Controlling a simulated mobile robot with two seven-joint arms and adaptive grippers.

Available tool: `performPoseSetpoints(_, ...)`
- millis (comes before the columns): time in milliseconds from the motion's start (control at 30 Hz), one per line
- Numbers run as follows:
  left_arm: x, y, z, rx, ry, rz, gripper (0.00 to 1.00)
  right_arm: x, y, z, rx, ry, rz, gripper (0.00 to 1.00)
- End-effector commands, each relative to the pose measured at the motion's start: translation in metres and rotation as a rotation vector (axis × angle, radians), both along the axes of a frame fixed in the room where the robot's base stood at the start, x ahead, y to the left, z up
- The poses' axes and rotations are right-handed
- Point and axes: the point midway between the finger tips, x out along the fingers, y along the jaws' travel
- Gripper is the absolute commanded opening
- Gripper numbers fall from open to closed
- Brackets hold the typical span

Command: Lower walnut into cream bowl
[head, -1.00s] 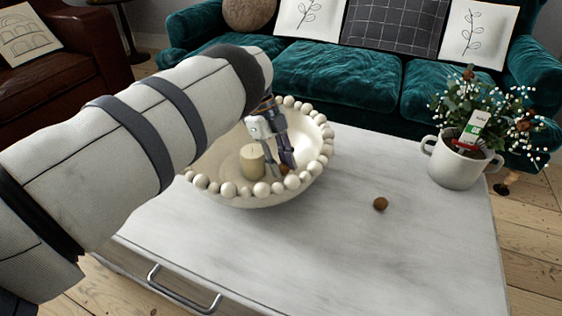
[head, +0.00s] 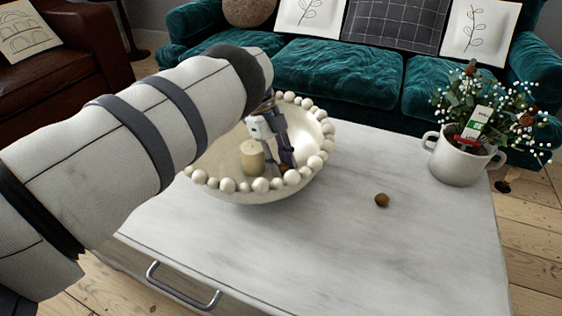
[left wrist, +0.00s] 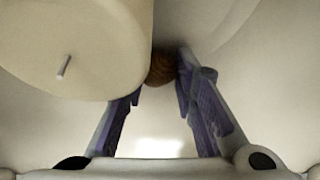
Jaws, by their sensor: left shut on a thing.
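The cream bowl (head: 225,200) with a rim of round beads stands on the white table. My left gripper (head: 281,165) reaches down inside it, fingers shut on a brown walnut (left wrist: 161,68). In the left wrist view the gripper (left wrist: 158,85) has the walnut between its fingertips, close beside the candle. In the head view the walnut is low in the bowl, mostly hidden by fingers and beads; I cannot tell if it touches the bowl. A second walnut (head: 382,200) lies on the table to the right of the bowl. My right gripper is not in view.
A cream candle (head: 252,158) stands inside the bowl, left of my fingers; it fills the upper left of the wrist view (left wrist: 75,45). A potted plant in a white two-handled pot (head: 460,160) stands at the table's right. The front tabletop (head: 300,250) is clear.

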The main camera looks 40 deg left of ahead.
Motion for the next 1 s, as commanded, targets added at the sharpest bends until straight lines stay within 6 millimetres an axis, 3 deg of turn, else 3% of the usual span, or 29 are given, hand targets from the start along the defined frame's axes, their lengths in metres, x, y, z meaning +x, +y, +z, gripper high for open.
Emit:
performPoseSetpoints(67, 0.000, 0.000, 0.000, 0.000, 0.000, 0.000, 0.14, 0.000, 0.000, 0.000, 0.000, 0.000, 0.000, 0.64)
performPoseSetpoints(100, 0.000, 0.000, 0.000, 0.000, 0.000, 0.000, 0.28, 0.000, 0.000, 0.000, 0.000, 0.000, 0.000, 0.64)
performPoseSetpoints(200, 0.000, 0.000, 0.000, 0.000, 0.000, 0.000, 0.49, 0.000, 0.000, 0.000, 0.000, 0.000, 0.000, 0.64)
performPoseSetpoints(567, 0.000, 0.001, 0.004, 0.000, -0.001, 0.000, 0.49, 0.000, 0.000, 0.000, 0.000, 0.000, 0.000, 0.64)
performPoseSetpoints(1000, 0.003, 0.041, 0.098, 0.002, -0.003, 0.001, 0.49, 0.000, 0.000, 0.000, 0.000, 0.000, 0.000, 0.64)
